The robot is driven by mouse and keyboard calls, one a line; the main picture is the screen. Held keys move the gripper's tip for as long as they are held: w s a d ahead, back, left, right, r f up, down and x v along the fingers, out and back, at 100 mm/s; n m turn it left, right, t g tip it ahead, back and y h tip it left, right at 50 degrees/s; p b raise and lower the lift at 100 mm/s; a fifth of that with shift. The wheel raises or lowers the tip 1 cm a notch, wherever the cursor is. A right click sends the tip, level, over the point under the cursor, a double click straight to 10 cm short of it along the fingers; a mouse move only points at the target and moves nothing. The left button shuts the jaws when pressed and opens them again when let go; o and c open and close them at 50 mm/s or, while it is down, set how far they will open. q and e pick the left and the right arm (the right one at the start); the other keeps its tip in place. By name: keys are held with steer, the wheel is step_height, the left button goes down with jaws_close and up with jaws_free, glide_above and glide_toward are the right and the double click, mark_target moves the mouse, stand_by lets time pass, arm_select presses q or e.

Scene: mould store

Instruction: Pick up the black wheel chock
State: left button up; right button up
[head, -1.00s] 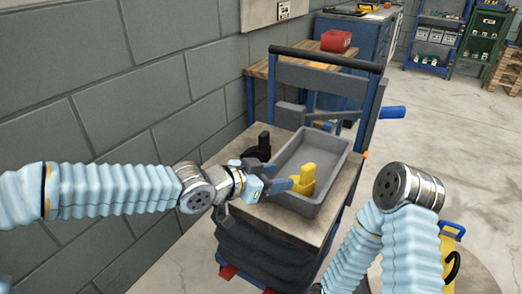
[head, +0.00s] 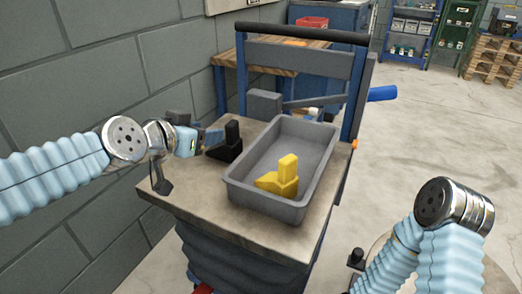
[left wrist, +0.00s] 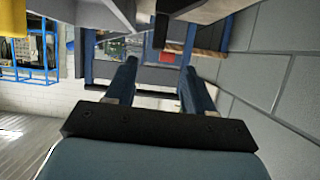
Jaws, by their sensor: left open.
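The black wheel chock (head: 231,146) stands on the cart's worn top, left of the grey tray, in the head view. My left gripper (head: 210,138) is open at the chock's left side, pointing toward it. I cannot tell whether they touch. The left wrist view shows the two blue fingers (left wrist: 159,68) spread with nothing between them; I cannot clearly make out the chock there. My right forearm shows at the lower right of the head view, but its gripper is out of sight.
The grey tray (head: 237,194) holds a yellow chock-shaped piece (head: 284,178) close to the black chock. The cart's upright frame with a dark bar (head: 300,33) stands behind. A block wall (head: 90,80) runs along the left. Bare cart top (head: 172,192) lies in front.

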mark_target(235, 124)
arm_select(q)
steer(key=p+x, duration=0.1)
steer(key=x, duration=0.3)
steer(key=r+p+x, duration=0.1)
steer(key=x, duration=0.2)
steer(key=shift+w+a+p, duration=0.1)
steer(key=shift+w+p, duration=0.25)
steer(key=shift+w, duration=0.05)
steer(key=p+x, duration=0.1)
steer(key=x, duration=0.5)
steer(key=shift+s+d+f+p, duration=0.15)
steer(key=shift+d+f+p, duration=0.1)
steer(key=shift+d+p, duration=0.15)
jaws_close()
arm_select(e)
steer(key=r, duration=0.3)
steer(key=shift+a+r, duration=0.3)
steer(key=shift+r, duration=0.1)
